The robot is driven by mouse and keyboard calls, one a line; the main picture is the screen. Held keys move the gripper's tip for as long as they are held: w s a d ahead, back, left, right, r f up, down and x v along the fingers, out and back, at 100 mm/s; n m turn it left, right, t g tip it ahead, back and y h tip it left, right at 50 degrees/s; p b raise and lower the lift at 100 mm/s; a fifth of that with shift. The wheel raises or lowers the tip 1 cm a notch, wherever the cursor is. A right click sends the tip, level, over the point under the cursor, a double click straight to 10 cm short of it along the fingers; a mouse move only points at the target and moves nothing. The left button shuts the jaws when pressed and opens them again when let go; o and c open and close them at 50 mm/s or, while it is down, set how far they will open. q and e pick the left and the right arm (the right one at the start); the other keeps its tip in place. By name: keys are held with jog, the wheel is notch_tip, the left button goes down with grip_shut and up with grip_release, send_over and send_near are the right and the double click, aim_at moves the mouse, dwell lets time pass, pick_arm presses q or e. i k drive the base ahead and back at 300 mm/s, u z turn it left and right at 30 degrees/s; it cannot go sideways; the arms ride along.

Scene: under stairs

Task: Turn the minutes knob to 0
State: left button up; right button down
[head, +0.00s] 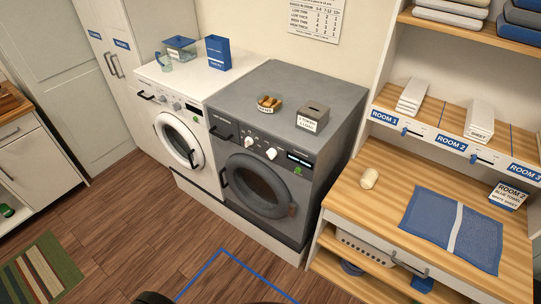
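The grey dryer-like machine (290,85) stands in the middle, beside a white washing machine (170,85). Its front panel has two white knobs, a left one (248,142) and a right one (271,153). To their right are a small dark display (299,159) and a green button (298,171). The labels around the knobs are too small to read, so I cannot tell which is the minutes knob or where either points. The white machine has its own small knob (176,106). Neither of my grippers shows.
A bowl of brown items (269,103) and a grey box with a card (313,117) sit on the grey machine. A wooden counter (360,210) with a folded blue towel (452,226) stands at right. Blue tape (235,262) marks the open wooden floor in front.

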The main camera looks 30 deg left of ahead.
aim_at(249, 141)
jog(key=u, duration=1.25)
